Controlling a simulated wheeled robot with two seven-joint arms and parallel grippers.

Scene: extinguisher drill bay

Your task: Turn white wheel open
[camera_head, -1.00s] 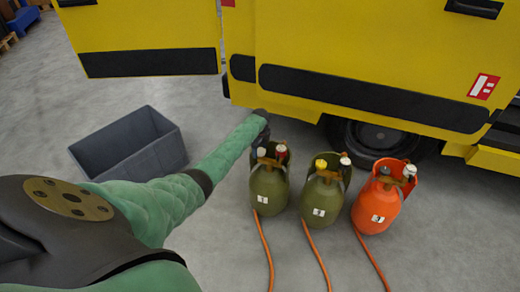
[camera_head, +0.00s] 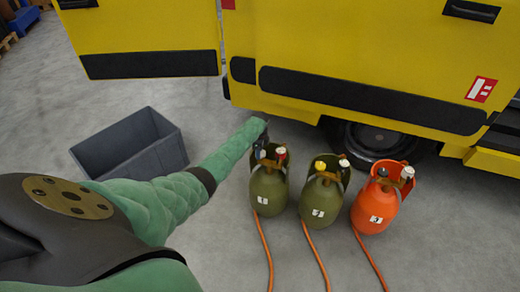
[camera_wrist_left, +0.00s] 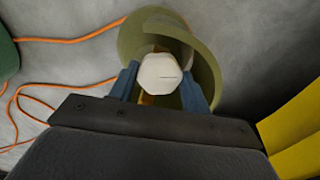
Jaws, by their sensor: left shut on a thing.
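The white wheel (camera_wrist_left: 158,74) is a faceted knob inside the open collar of an olive cylinder (camera_wrist_left: 203,72) in the left wrist view. The blue fingers of my left gripper (camera_wrist_left: 160,85) are shut on it from both sides. In the head view my left arm reaches to the leftmost olive cylinder (camera_head: 268,190), labelled 1. My left gripper (camera_head: 262,153) is at that cylinder's top and hides the white wheel there. A red knob (camera_head: 281,153) shows beside it. My right gripper is not in view.
A second olive cylinder (camera_head: 318,203) with a yellow knob and an orange cylinder (camera_head: 376,208) stand to the right. Orange hoses (camera_head: 318,255) run across the floor. A grey bin (camera_head: 133,152) stands left of my arm. A yellow vehicle (camera_head: 340,45) stands behind.

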